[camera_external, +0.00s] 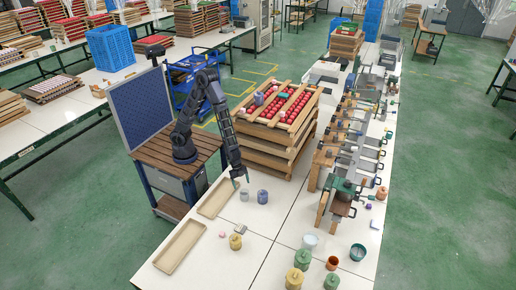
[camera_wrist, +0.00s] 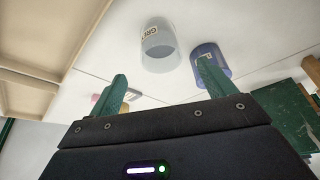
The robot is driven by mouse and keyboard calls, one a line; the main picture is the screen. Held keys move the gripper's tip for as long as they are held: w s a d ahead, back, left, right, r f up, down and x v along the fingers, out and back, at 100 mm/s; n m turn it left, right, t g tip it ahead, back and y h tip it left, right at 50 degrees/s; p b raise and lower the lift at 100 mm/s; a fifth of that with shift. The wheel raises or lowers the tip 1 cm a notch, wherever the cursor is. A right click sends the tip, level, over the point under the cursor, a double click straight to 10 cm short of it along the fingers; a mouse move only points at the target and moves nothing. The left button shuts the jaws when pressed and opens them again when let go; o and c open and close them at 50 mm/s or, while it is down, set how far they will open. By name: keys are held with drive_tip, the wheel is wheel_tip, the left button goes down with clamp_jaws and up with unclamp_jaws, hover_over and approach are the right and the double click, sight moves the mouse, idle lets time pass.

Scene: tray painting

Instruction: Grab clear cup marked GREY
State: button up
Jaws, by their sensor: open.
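The clear cup marked GREY (camera_wrist: 158,50) stands on the white table, its label partly readable in the wrist view. In the external view the clear cup (camera_external: 244,196) is small, just below the end of my arm. My gripper (camera_wrist: 162,86) has its two green fingers spread wide with nothing between them. The cup appears ahead of the gap between the fingers, apart from them. In the external view my gripper (camera_external: 240,179) hangs above and beside the cup.
A blue cup (camera_wrist: 207,65) stands close right of the clear cup, partly hidden by the right finger. Beige trays (camera_external: 181,246) lie to the left. A yellow jar (camera_external: 236,242) and small pink item (camera_external: 222,234) sit nearer the front. Stacked wooden racks (camera_external: 275,125) stand behind.

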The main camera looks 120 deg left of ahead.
drive_tip(key=shift+x, duration=5.4)
drive_tip(key=c, duration=1.2)
drive_tip(key=shift+r, duration=0.1)
